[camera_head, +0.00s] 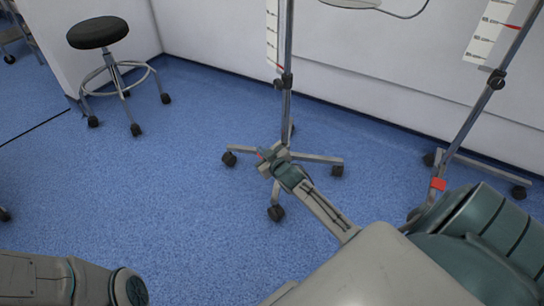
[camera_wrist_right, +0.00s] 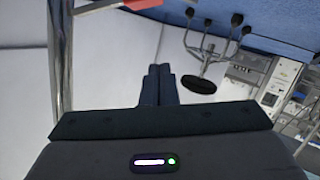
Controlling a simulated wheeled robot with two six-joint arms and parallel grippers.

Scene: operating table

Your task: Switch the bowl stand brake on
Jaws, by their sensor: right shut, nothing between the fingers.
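A wheeled stand with a grey pole (camera_head: 287,110) and a low base on dark casters is in the middle of the head view. A small red part (camera_head: 262,153) shows at its hub, beside my right gripper (camera_head: 268,163). The right gripper is shut and empty, low by the hub; contact cannot be told. In the right wrist view its fingers (camera_wrist_right: 159,70) are together, with a metal pole (camera_wrist_right: 60,60) at left and a red part (camera_wrist_right: 142,4) at the top edge. A second stand (camera_head: 480,103) at right has a red part (camera_head: 438,184) low down. My left gripper is out of view.
A black-topped stool (camera_head: 97,33) on casters stands at back left; it also shows in the right wrist view (camera_wrist_right: 198,86). A white wall (camera_head: 220,35) runs behind the stands.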

